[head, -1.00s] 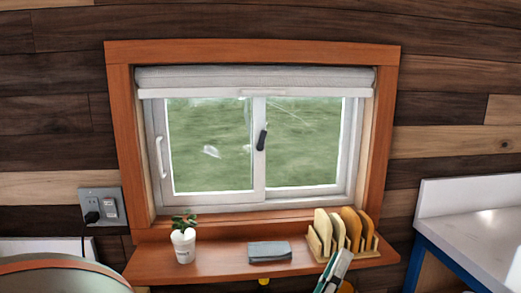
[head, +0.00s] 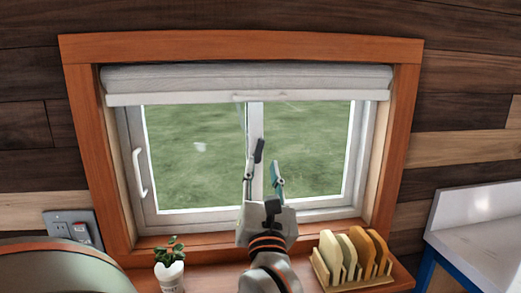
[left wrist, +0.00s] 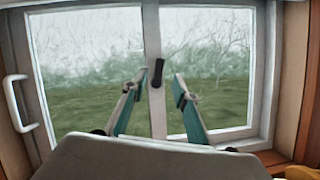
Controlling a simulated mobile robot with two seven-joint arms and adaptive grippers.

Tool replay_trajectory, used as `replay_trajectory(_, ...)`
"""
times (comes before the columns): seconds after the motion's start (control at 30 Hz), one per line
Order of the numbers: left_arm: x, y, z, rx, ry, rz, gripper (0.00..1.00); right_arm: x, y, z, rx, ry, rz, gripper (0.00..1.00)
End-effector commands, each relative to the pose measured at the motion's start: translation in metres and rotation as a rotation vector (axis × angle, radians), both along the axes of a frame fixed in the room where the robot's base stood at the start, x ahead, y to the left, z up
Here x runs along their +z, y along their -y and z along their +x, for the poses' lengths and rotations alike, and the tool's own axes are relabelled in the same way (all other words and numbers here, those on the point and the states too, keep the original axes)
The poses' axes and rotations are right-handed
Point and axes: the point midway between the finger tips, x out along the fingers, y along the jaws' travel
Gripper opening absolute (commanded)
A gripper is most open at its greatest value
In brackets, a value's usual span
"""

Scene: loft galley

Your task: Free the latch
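The latch (head: 259,150) is a small black handle on the white middle bar of the sliding window (head: 193,160). It leans slightly to the right at its top. In the left wrist view the latch (left wrist: 157,73) shows between and beyond my fingertips. My left gripper (head: 263,170) is open and empty, pointing up at the window just below and in front of the latch. Its two fingers stand apart on either side in the left wrist view (left wrist: 156,88). I see no contact with the latch. My right gripper is not in view.
A white pull handle (head: 139,172) is on the left sash. A rolled blind (head: 245,79) hangs above. The wooden sill (head: 215,280) holds a potted plant (head: 169,272) at left and a rack of boards (head: 354,258) at right. A counter (head: 480,225) stands at far right.

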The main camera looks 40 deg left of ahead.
Motion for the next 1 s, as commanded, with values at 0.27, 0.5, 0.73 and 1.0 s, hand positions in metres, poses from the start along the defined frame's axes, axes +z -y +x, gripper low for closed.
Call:
replay_trajectory(0.27, 0.018, -0.029, 0.028, 0.004, 0.001, 0.003, 0.29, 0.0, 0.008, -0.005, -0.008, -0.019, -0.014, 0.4)
replay_trajectory(0.5, 0.024, -0.042, 0.04, 0.004, 0.0, 0.003, 0.29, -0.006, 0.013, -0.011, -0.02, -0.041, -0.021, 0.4)
replay_trajectory(0.73, 0.024, -0.042, 0.041, 0.002, 0.0, 0.002, 0.29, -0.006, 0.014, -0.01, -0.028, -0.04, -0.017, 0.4)
replay_trajectory(1.0, 0.024, -0.042, 0.041, 0.002, 0.0, 0.002, 0.0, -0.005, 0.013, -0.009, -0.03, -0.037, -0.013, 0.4)
